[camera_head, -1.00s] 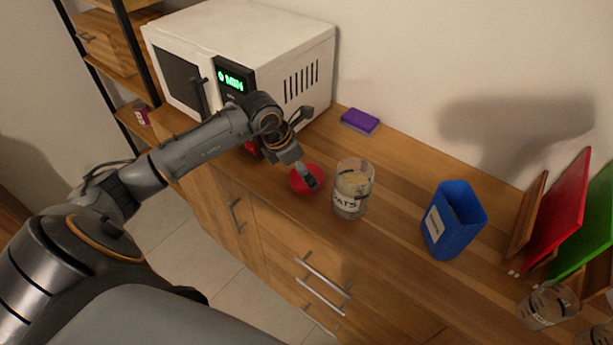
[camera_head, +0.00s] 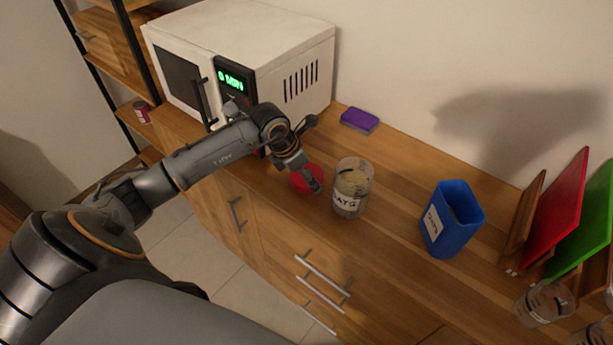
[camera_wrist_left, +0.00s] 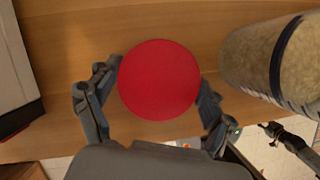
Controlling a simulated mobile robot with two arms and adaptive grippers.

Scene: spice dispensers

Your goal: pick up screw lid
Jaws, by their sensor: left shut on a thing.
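The screw lid is a round red disc. It lies flat at the wooden counter's front part in the head view (camera_head: 299,181) and fills the middle of the left wrist view (camera_wrist_left: 159,80). My left gripper (camera_head: 314,184) reaches down over it from the left. In the wrist view its fingers (camera_wrist_left: 161,76) touch the lid's opposite edges and are shut on it. In the head view the fingers partly hide the lid. I cannot tell whether it is lifted off the counter.
A clear labelled oats jar (camera_head: 351,190) stands close right of the lid; it also shows in the wrist view (camera_wrist_left: 262,62). A white microwave (camera_head: 240,38) is behind left. A purple sponge (camera_head: 360,120), blue container (camera_head: 451,220) and red board (camera_head: 556,215) stand elsewhere on the counter.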

